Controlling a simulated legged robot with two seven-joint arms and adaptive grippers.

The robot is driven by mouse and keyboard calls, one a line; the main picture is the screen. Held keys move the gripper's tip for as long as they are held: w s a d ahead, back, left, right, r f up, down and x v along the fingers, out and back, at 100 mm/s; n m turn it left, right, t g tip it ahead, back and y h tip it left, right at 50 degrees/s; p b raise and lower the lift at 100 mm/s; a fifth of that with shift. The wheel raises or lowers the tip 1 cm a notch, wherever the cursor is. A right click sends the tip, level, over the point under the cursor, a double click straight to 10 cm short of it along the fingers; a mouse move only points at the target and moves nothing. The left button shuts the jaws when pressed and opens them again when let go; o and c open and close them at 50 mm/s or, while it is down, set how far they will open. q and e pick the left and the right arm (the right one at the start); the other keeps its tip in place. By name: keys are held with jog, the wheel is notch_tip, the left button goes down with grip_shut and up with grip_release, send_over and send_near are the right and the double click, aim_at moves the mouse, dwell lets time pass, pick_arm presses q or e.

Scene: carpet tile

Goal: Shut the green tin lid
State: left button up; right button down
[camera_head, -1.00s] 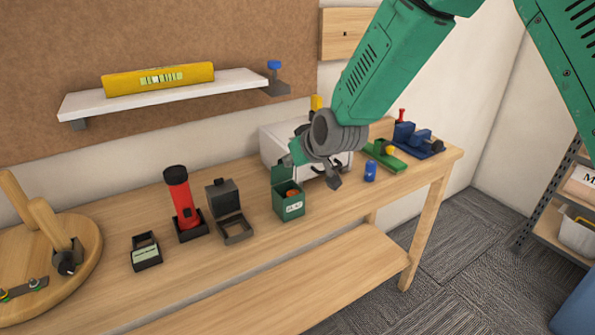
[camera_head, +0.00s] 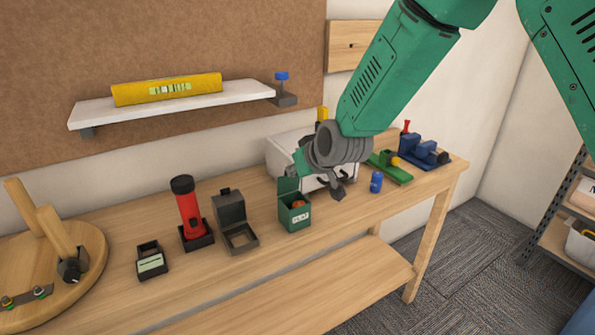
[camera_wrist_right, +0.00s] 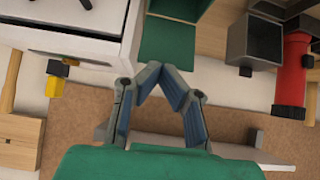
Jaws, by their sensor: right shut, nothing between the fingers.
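The green tin (camera_head: 294,218) stands on the workbench with its lid (camera_head: 288,186) open, raised at the back edge. Something orange shows inside it, and a white label is on its front. In the right wrist view the green lid (camera_wrist_right: 168,40) is just beyond my fingertips. My right gripper (camera_wrist_right: 155,72) is shut and empty, its fingertips together close to the lid; I cannot tell if they touch it. In the head view my right gripper (camera_head: 302,168) is behind and to the right of the lid, partly hidden by its own wrist. My left gripper is not in view.
A grey open box (camera_head: 236,220), a red flashlight (camera_head: 189,212) and a small black box (camera_head: 151,262) stand left of the tin. A blue can (camera_head: 376,182) is to the right. A white drawer unit (camera_head: 285,155) is behind my gripper. The bench front is clear.

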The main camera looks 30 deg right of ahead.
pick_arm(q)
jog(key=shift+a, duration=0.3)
pick_arm(e)
jog(key=shift+a, duration=0.3)
jog(key=shift+w, duration=0.1)
